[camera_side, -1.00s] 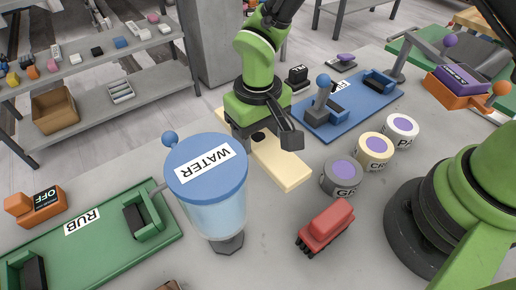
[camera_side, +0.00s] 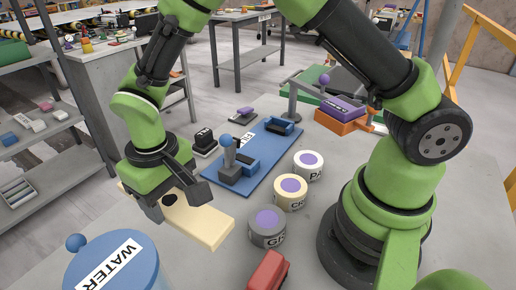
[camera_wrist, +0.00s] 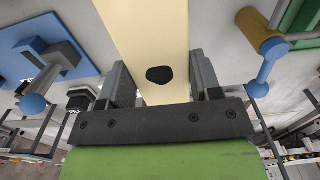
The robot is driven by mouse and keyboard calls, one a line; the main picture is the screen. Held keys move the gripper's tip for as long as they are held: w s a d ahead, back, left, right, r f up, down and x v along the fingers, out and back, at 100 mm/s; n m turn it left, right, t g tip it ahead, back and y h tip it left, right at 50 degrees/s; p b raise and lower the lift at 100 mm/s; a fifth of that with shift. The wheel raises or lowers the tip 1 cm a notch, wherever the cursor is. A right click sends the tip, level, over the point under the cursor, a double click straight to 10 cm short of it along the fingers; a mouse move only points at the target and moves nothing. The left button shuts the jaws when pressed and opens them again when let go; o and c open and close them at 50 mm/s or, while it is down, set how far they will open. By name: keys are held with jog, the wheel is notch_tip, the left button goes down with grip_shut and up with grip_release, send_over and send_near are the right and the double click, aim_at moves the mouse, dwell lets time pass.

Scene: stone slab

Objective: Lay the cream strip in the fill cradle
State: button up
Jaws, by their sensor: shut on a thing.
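The cream strip (camera_side: 212,229) is a long flat bar with a dark patch on top. My gripper (camera_side: 176,198) is shut on its sides around that patch. In the wrist view the strip (camera_wrist: 145,30) runs between the two fingers (camera_wrist: 163,85) and away past the top edge. I cannot tell whether its underside touches the slab. The blue base (camera_side: 267,150) with blue clamp blocks and a ball-topped lever lies beyond the strip to the right. Its label is partly hidden, starting with F. It also shows at left in the wrist view (camera_wrist: 75,38).
A water tank (camera_side: 112,265) stands in front of the strip. Grey (camera_side: 267,232), cream (camera_side: 290,197) and white (camera_side: 309,168) pots stand to the right. A red block (camera_side: 266,270) lies at the front. A small black block (camera_side: 204,140) stands behind my gripper.

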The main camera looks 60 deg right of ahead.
notch_tip(320, 180, up, 8)
jog(key=shift+f, duration=0.1)
jog(key=w+d+n, duration=0.3)
jog(key=d+n, duration=0.1)
jog(key=d, duration=0.4)
jog(key=w+d+n, duration=0.2)
jog(key=d+n, duration=0.2)
jog(key=d, duration=0.4)
jog(key=n, duration=1)
send_near(262, 146)
jog(key=shift+f, duration=2.85)
jog(key=shift+f, duration=0.1)
jog(key=o, duration=1.2)
